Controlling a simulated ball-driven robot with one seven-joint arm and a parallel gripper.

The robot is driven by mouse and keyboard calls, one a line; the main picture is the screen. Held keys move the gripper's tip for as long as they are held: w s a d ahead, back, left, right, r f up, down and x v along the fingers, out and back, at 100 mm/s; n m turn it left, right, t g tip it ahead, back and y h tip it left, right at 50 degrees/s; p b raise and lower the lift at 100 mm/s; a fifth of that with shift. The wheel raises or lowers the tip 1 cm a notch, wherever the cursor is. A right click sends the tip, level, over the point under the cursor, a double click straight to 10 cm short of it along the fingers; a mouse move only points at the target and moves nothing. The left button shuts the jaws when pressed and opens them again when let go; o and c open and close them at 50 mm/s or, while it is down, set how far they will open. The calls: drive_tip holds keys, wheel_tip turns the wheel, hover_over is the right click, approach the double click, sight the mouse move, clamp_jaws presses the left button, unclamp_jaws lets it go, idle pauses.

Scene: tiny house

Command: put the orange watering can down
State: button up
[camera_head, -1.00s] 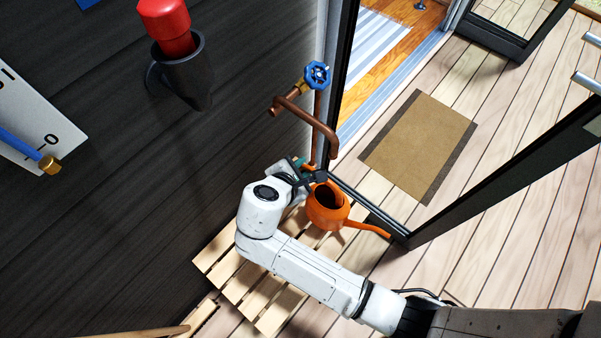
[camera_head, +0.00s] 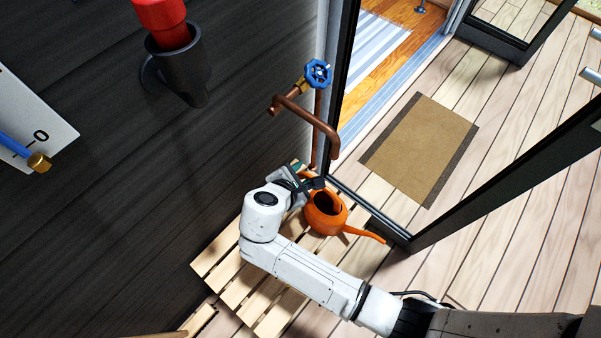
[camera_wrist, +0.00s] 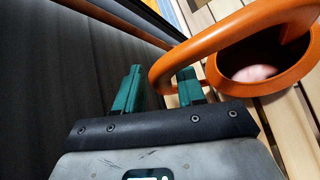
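The orange watering can (camera_head: 325,215) is upright at the far corner of the wooden pallet, below the copper tap, its spout toward the lower right. I cannot tell whether its base rests on the slats. In the head view my gripper (camera_head: 307,184) is at the can's left side, partly hidden by my wrist. The can's open mouth (camera_wrist: 262,62) shows a pale spot inside.
The wooden pallet (camera_head: 237,290) lies against the dark wall (camera_head: 110,220). A copper pipe (camera_head: 315,118) with a blue valve (camera_head: 318,74) stands above the can. A black door frame (camera_head: 385,222) is close on the right. A brown mat (camera_head: 420,148) lies beyond it.

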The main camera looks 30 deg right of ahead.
drive_tip(key=shift+o, duration=0.4)
drive_tip(key=shift+r, duration=0.1)
drive_tip(key=shift+s+a+r, duration=0.1)
drive_tip(key=shift+a+r, duration=0.05)
drive_tip(key=shift+r, duration=0.1)
drive_tip(key=p+v, duration=0.2)
drive_tip(key=v, duration=0.9)
drive_tip(key=shift+s+a+p, duration=0.2)
drive_tip(key=shift+a+p, duration=0.05)
drive_tip(key=shift+p, duration=0.1)
